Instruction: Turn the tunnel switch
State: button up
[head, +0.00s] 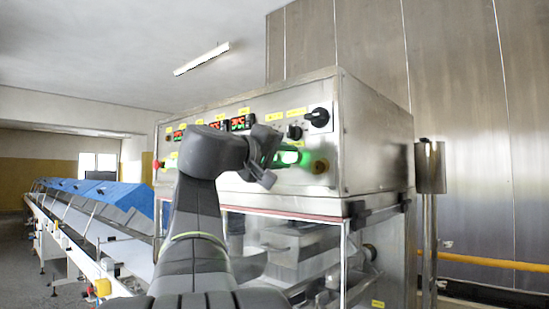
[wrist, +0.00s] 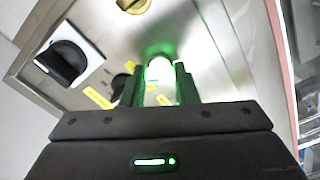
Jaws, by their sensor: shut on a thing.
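The steel control panel (head: 235,113) carries several switches, displays and yellow labels too small to read, so I cannot tell which label names the tunnel switch. My gripper (head: 273,158) is at the panel's lower right part, shut on a glowing green knob (head: 289,157). In the wrist view the lit knob (wrist: 159,71) sits between the two fingers of my gripper (wrist: 157,77), its glare hiding its shape and turn. A large black rotary switch (head: 319,117) is up and right of it. That switch also shows in the wrist view (wrist: 65,60) on a white plate.
A brass-coloured fitting (head: 320,166) stands out just right of the lit knob. A small dark knob (head: 294,132) is above it. Red digital displays (head: 241,123) line the panel to the left. Below is a clear-fronted enclosure (head: 290,250). A long conveyor (head: 95,225) runs at left.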

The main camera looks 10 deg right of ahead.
jog(key=o, duration=1)
jog(key=b+v, duration=0.1)
jog(key=v, duration=1.2)
jog(key=shift+s+a, duration=0.25)
jog(key=shift+a, duration=0.05)
jog(key=p+x, duration=0.1)
jog(key=x, duration=1.2)
jog(key=shift+w+d, duration=0.25)
jog(key=shift+d, duration=0.05)
